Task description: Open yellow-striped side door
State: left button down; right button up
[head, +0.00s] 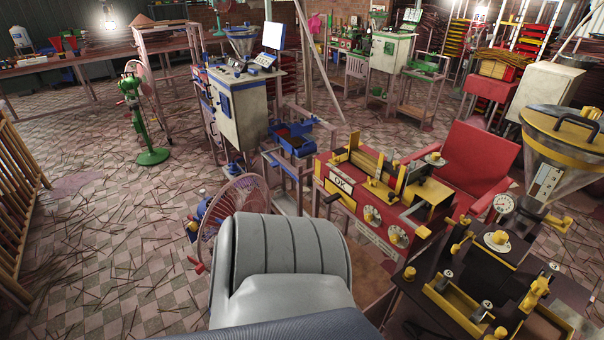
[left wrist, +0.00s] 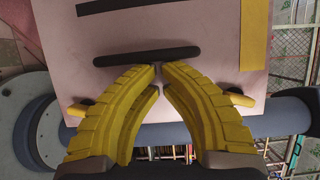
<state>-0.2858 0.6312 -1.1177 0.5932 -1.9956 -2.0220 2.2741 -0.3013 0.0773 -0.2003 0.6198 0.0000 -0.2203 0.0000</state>
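A pale pinkish panel (left wrist: 200,35) fills the upper middle of the left wrist view, with a yellow stripe (left wrist: 254,55) near its right edge. It looks like the yellow-striped door and appears flat, with no open gap visible. A dark horizontal bar handle (left wrist: 120,58) crosses the panel. My left gripper (left wrist: 158,72) has yellow ribbed fingers with their tips drawn nearly together just below the bar. Nothing shows held between them; whether they touch the bar is unclear. I cannot make out this door in the head view. My right gripper is in neither view.
In the head view, a red-and-yellow machine (head: 345,200) and a dark machine with yellow parts (head: 475,270) stand at the right. A fan (head: 240,210) stands at centre left. Loose sticks litter the open tiled floor (head: 110,240) on the left.

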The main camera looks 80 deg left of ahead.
pick_arm(q)
jog(key=shift+w+a, duration=0.1)
jog(key=shift+w, duration=0.2)
notch_tip(320, 180, up, 10)
jog(key=shift+s, duration=0.25)
dwell(0.7)
jog(key=shift+f, duration=0.1)
notch_tip(320, 180, down, 9)
jog(key=shift+f, duration=0.2)
dwell(1.0)
jog(key=shift+f, duration=0.1)
